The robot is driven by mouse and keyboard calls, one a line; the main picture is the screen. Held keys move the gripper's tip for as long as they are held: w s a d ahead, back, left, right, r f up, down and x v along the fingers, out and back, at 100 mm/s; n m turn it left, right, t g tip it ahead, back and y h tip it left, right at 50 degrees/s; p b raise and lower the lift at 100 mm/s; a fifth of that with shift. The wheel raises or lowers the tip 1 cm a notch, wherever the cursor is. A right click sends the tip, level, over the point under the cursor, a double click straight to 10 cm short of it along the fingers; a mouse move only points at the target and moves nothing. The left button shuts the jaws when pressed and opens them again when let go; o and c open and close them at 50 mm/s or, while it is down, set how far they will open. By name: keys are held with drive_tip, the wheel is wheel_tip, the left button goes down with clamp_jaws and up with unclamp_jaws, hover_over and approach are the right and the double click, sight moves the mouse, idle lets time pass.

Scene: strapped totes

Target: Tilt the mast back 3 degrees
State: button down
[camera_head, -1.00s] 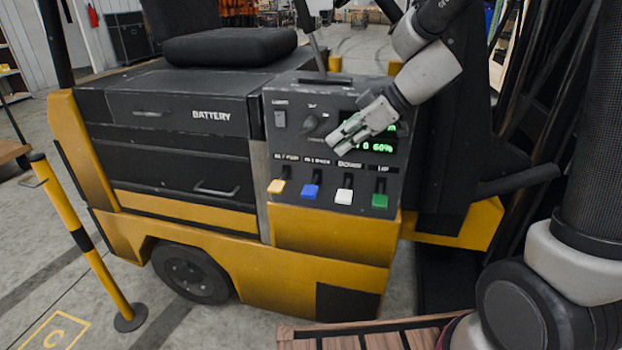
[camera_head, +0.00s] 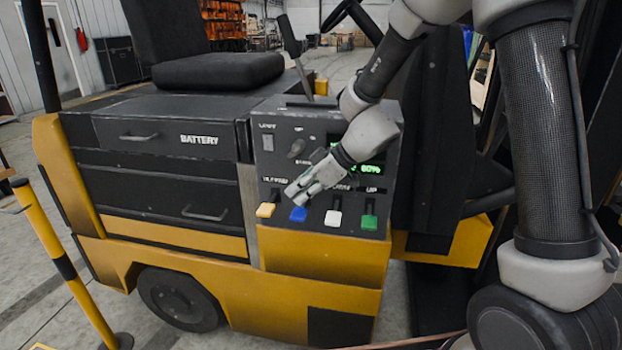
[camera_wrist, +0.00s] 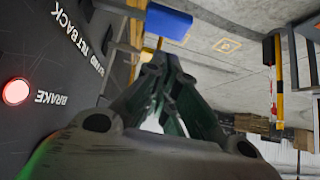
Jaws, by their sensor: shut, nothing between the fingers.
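The forklift's control panel (camera_head: 270,168) has a row of lever paddles along its lower edge. My gripper (camera_head: 292,196) is shut and empty, just above the blue paddle. I cannot tell whether it touches. In the wrist view, the blue paddle (camera_wrist: 168,20) lies beyond my closed fingertips (camera_wrist: 158,58), near the label TILT BACK (camera_wrist: 75,32). My arm hides part of the panel and the green display (camera_head: 371,169). The mast's angle is not readable.
A red lamp (camera_wrist: 16,91) marked BRAKE glows on the panel. A tall lever (camera_head: 290,42) rises behind the panel beside the seat (camera_head: 218,70). A yellow and black post (camera_head: 65,262) stands at the left. Open floor lies beyond the truck.

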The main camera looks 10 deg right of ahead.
sight(302, 217)
drive_tip(key=shift+f, duration=1.35)
drive_tip(key=shift+s+a+f, duration=0.1)
drive_tip(key=shift+s+f, duration=0.1)
drive_tip(key=shift+f, duration=0.55)
drive_tip(key=shift+s+d+f, duration=0.1)
drive_tip(key=shift+s+f, duration=0.1)
drive_tip(key=shift+f, duration=0.5)
drive_tip(key=shift+s+a+f, duration=0.1)
drive_tip(key=shift+s+f, duration=0.1)
drive_tip(key=shift+f, duration=0.55)
drive_tip(key=v, duration=1.2)
